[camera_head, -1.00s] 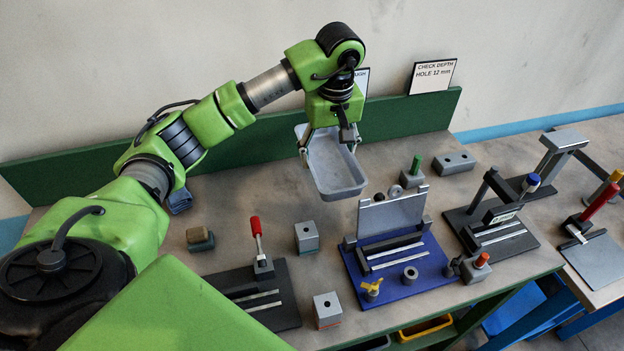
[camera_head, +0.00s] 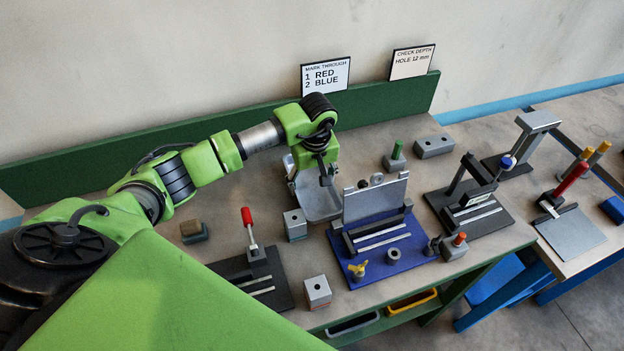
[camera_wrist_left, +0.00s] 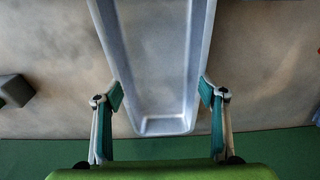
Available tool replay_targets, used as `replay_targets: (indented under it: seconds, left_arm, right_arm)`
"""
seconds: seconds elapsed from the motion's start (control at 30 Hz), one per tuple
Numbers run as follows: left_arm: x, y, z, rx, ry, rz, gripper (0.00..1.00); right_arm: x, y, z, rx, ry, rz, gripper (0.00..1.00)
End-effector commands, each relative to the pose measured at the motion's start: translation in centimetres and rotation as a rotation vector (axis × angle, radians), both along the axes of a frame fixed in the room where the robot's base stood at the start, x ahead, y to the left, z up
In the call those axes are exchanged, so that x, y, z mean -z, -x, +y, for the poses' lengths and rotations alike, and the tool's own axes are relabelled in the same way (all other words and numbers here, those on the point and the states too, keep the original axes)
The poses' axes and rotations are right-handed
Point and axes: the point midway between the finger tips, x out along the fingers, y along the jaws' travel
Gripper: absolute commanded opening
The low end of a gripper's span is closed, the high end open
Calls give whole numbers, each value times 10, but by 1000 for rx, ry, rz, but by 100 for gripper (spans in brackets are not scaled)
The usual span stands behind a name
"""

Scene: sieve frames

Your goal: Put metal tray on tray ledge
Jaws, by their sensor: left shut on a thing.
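The metal tray (camera_head: 319,206) is a shallow grey pan with sloped walls, low over the bench behind the blue fixture. In the head view its far end is hidden by my left gripper (camera_head: 308,176). In the left wrist view the tray (camera_wrist_left: 152,55) lies between the two fingers of my left gripper (camera_wrist_left: 161,93), with a pad against each side wall. The gripper is shut on the tray. I cannot tell whether the tray touches the bench, or which part here is the tray ledge. My right gripper is out of view.
The blue fixture (camera_head: 413,253) with an upright grey plate (camera_head: 376,197) stands close beside the tray. A grey holed block (camera_head: 295,224) is near its left. A green backboard (camera_head: 385,103) runs along the bench. Bare bench (camera_head: 236,195) lies left of the tray.

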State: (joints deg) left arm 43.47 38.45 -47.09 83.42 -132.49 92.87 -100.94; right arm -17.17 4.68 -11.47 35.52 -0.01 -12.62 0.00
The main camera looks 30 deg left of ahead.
Motion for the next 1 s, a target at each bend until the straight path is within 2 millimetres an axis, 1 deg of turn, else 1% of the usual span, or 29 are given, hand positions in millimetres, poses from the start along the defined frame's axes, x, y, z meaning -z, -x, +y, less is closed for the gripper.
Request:
replay_targets:
  seconds: [0.1, 0.27, 0.3, 0.33, 0.37, 0.67, 0.77, 0.8, 0.87, 1.0]
  left_arm:
    - [-1, -1, 0, 0, 0, -4, 21]
    - [3, -1, 0, 0, 0, -3, 21]
    - [3, 0, 0, 0, 0, 0, 72]
    - [3, 0, 0, 0, 0, 0, 80]
    - [3, 0, 0, 0, 0, 0, 81]
    - [2, 0, 0, 0, 0, 0, 81]
    - [-2, 0, 0, 0, 1, -1, 81]
    - [-4, -1, 0, 0, 0, -4, 81]
    - [-11, -1, -1, 0, 0, -6, 81]
    - [-39, 1, -3, 2, -1, -7, 81]
  right_arm:
    - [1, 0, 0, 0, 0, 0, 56]
    - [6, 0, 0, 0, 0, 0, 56]
    - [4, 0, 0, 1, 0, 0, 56]
    - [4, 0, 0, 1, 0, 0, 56]
    - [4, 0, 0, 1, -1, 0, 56]
    - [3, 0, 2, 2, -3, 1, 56]
    - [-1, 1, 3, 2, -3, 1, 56]
    - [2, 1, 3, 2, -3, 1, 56]
    - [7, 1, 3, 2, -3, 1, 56]
    - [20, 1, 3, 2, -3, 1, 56]
